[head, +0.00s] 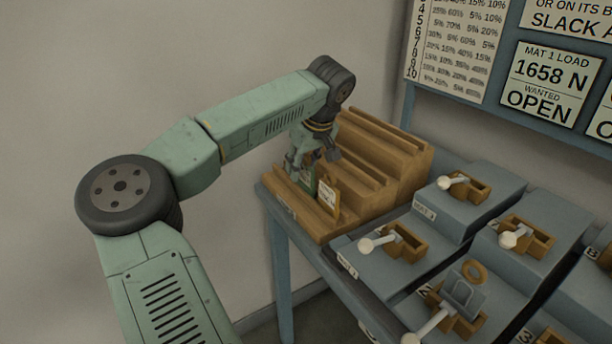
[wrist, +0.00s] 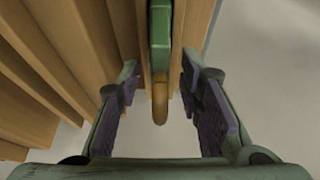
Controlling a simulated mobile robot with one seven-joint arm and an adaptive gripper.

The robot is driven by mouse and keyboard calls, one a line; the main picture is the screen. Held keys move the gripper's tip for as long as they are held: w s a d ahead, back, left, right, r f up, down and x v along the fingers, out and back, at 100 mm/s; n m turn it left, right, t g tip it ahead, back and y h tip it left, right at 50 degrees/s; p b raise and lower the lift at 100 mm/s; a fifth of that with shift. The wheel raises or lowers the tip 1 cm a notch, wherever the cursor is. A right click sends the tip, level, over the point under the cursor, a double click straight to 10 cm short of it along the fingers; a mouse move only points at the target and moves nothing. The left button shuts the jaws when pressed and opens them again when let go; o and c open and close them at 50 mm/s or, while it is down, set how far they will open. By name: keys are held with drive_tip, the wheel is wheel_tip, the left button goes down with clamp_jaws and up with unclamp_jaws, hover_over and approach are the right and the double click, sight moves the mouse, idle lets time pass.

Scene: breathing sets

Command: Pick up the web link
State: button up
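My gripper (head: 314,160) is over the front step of the wooden rack (head: 380,160), pointing down. In the wrist view my gripper (wrist: 159,85) is open, with dark purple pads on both sides of a thin upright green piece (wrist: 160,30) with a rounded tan end (wrist: 160,103). Gaps show between the pads and the piece. In the head view a green piece (head: 308,181) stands in the rack beside a cream-labelled wooden card (head: 329,196), partly hidden by my gripper. I cannot read which of them is the web link.
The stepped rack rises behind my gripper. To its right, grey blocks (head: 466,206) carry small wooden boxes (head: 402,243) with white-knobbed levers (head: 376,243). A sign board (head: 548,78) hangs on the wall behind. Free room lies above the rack.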

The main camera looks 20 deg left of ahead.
drive_tip(key=shift+c, duration=0.5)
clamp_jaws()
